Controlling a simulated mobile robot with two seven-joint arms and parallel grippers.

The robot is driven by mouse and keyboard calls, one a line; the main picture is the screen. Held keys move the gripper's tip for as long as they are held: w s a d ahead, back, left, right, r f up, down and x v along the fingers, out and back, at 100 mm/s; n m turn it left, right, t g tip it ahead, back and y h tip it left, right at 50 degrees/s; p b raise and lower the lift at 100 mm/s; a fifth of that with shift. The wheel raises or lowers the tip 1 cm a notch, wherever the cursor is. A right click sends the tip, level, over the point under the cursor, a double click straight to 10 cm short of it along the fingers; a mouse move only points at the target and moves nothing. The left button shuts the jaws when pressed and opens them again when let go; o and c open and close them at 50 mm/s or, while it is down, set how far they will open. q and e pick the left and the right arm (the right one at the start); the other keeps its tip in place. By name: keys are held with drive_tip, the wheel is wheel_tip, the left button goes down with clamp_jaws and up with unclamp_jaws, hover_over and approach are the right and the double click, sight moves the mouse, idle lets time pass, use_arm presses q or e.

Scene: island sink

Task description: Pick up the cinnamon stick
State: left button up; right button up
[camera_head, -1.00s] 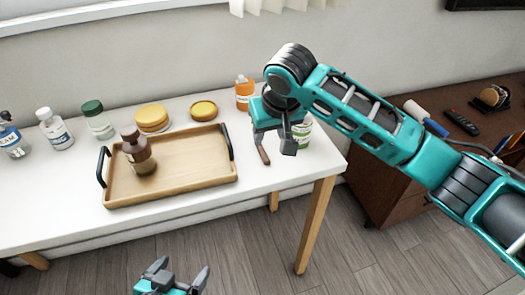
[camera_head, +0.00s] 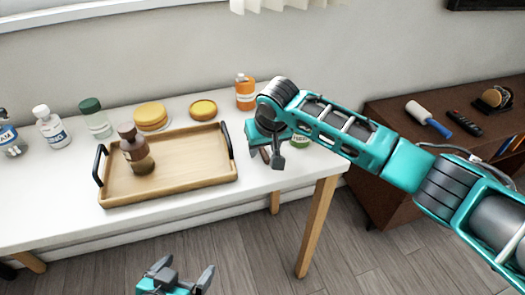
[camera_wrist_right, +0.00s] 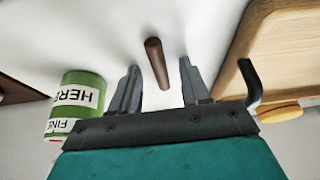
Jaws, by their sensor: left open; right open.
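The cinnamon stick (camera_wrist_right: 157,63) is a short brown rod lying on the white table. In the right wrist view it lies between the two open fingers of my right gripper (camera_wrist_right: 155,85), with white showing on both sides of it. In the head view the stick (camera_head: 265,156) is mostly hidden behind my right gripper (camera_head: 266,158), which is low over the table's right part, right of the tray. I cannot tell the exact height left above the table. My left gripper (camera_head: 183,277) is open and empty at the bottom, in front of the table.
A green can (camera_wrist_right: 76,100) stands close beside my right gripper. An orange bottle (camera_head: 245,93), yellow-topped items and several jars line the back. The table's front right corner is clear.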

drive_tip(key=shift+c, duration=0.3)
clamp_jaws()
drive_tip(key=shift+r, duration=0.1)
